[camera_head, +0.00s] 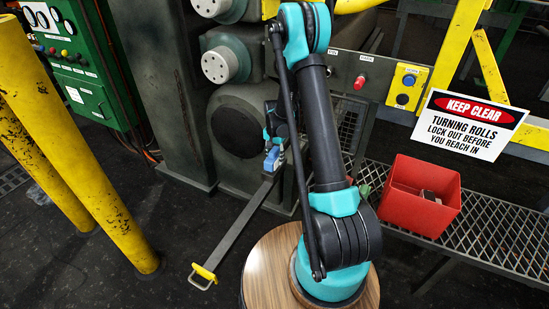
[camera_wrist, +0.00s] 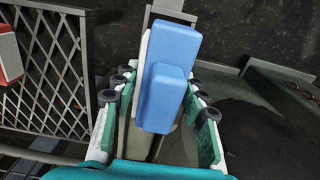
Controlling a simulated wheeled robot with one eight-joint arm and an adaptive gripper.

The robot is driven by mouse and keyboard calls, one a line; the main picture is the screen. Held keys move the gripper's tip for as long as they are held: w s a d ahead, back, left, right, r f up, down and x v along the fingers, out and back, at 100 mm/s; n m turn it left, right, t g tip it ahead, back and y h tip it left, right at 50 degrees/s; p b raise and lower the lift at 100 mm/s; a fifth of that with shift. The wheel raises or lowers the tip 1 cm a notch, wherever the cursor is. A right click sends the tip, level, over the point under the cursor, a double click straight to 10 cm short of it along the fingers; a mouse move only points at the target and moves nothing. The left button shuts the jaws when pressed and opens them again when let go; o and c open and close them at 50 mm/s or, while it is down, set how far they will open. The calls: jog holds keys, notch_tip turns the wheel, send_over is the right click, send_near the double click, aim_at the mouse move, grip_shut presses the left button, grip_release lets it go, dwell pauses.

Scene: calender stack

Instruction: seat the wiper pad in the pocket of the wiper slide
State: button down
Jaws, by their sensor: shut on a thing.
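The wiper pad (camera_wrist: 172,60) is a blue block with a smaller raised block on it and a pale layer along its left side. My gripper (camera_wrist: 163,100) has its fingers on both sides of the raised block and is shut on it. In the head view the blue pad (camera_head: 271,159) hangs just below my gripper (camera_head: 272,148), at the machine end of the wiper slide (camera_head: 238,222). The slide is a long grey bar with a yellow handle at its near end. Its pocket is hidden, and I cannot tell whether the pad touches the slide.
A red bin (camera_head: 410,210) with small items stands on a mesh shelf (camera_head: 487,223) at right. A keep-clear sign (camera_head: 468,124) hangs above it. Yellow posts (camera_head: 85,165) stand at left. Dark machine rolls (camera_head: 240,125) are close to my gripper. The floor beside the slide is clear.

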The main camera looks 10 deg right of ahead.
jog(key=shift+f, duration=1.25)
jog(key=c, duration=0.8)
grip_release()
notch_tip(320, 180, up, 12)
